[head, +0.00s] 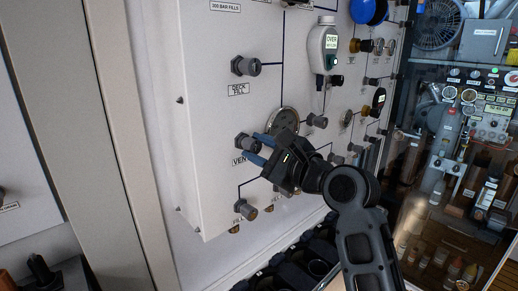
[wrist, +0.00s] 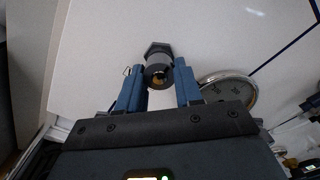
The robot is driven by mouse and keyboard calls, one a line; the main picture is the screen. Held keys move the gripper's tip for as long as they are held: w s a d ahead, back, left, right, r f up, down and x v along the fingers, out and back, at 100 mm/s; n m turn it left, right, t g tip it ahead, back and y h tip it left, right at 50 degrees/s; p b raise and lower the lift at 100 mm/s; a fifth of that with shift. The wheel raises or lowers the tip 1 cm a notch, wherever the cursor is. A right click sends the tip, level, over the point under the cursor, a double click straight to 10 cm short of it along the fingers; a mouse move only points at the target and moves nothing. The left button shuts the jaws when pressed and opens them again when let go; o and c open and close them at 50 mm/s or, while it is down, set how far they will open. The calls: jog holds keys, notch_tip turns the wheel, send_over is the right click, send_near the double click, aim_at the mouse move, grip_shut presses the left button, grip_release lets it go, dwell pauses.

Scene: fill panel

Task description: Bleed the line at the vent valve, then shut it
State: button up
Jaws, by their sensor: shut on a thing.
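The vent valve is a dark knob (head: 246,143) on the pale panel, beside a label that begins "VEN" (head: 241,159), partly covered by my gripper. In the wrist view the knob (wrist: 158,73) has a hexagonal base and a brass-coloured centre. My gripper (head: 260,149) reaches in from the right, its blue fingers on either side of the knob. In the wrist view my gripper (wrist: 159,82) is shut on the knob. The knob's turned position cannot be told.
A round gauge (head: 284,122) sits right beside my gripper. The deck fill knob (head: 246,66) is above and another knob (head: 245,209) below. A handheld meter (head: 323,48) hangs on the panel higher up. A glass-fronted cabinet (head: 460,120) stands at right.

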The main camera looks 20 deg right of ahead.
jog(key=shift+f+m, duration=0.15)
jog(key=shift+m, duration=0.15)
jog(key=o, duration=1)
jog(key=shift+o, duration=0.2)
jog(key=b+v, duration=0.1)
jog(key=v, duration=0.6)
jog(key=shift+s+d, duration=0.15)
jog(key=shift+s, duration=0.2)
